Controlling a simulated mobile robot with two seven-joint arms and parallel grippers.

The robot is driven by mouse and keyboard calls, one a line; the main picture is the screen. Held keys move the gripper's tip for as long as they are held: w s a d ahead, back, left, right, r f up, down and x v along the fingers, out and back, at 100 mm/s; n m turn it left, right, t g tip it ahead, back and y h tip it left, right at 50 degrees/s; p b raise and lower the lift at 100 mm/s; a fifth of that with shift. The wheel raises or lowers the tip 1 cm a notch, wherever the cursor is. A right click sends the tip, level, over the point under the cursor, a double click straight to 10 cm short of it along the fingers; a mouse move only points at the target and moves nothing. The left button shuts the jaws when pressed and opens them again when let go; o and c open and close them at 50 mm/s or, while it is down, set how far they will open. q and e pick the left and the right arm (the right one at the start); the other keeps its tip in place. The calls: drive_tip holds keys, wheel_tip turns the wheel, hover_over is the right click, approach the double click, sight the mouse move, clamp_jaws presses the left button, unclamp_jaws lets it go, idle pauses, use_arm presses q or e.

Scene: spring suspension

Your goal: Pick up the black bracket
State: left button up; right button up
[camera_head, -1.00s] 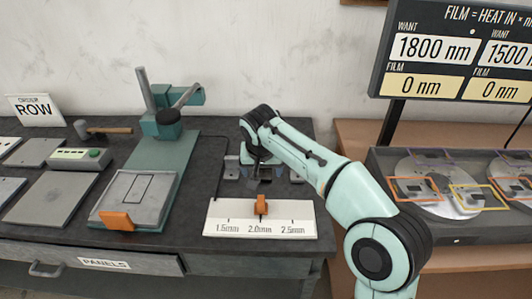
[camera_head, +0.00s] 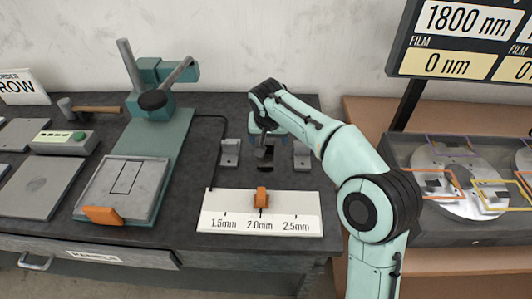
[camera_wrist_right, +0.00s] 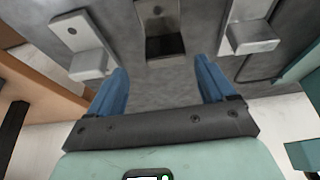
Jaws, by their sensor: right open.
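The black bracket (camera_wrist_right: 165,46) stands on the dark bench between two silver brackets; its upright plate has a hole. In the head view the black bracket (camera_head: 265,165) is partly hidden by my right gripper. My right gripper (camera_head: 267,140) is over the bench, close to the bracket. In the wrist view its two blue fingers (camera_wrist_right: 160,70) are spread wide with nothing between them, and the black bracket lies just beyond the gap between their tips, apart from them. My left gripper is not in view.
Silver brackets (camera_head: 230,153) (camera_head: 302,157) flank the black one closely. A white thickness scale (camera_head: 215,205) with an orange slider (camera_head: 262,198) lies in front. A green press (camera_head: 165,130) stands left. A machine with round discs (camera_head: 450,195) is at right.

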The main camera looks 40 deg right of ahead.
sight(266, 143)
drive_tip(key=shift+a+b+x, duration=0.15)
drive_tip(key=shift+x, duration=1.35)
drive_tip(key=shift+a+b+x, duration=0.15)
drive_tip(key=shift+x, duration=1.35)
drive_tip(key=shift+w, duration=0.2)
drive_tip(key=c, duration=1.2)
